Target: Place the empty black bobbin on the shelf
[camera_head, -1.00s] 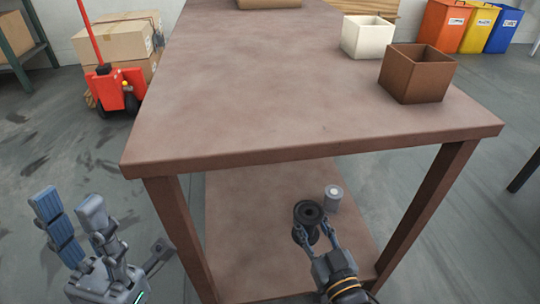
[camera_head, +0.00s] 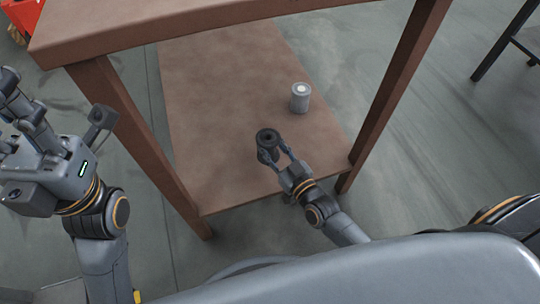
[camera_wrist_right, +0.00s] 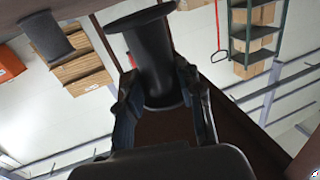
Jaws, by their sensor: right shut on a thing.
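The black bobbin (camera_head: 268,146) is held upright in my right gripper (camera_head: 276,158), whose fingers close on it from two sides. In the right wrist view the bobbin (camera_wrist_right: 155,55) shows its flanges and narrower core between the fingers (camera_wrist_right: 158,104). It is over the brown lower shelf (camera_head: 230,100) of the table, toward the shelf's near end. I cannot tell whether its base touches the shelf. My left gripper (camera_head: 14,118) is at the left edge, away from the shelf, its fingers apart and partly cut off; it holds nothing visible.
A grey cylinder (camera_head: 300,98) stands on the shelf behind and right of the bobbin. The table top (camera_head: 160,20) overhangs the shelf, and brown legs (camera_head: 150,150) (camera_head: 395,90) flank it. The shelf's left and far parts are clear. A dark-legged stand (camera_head: 505,40) is at right.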

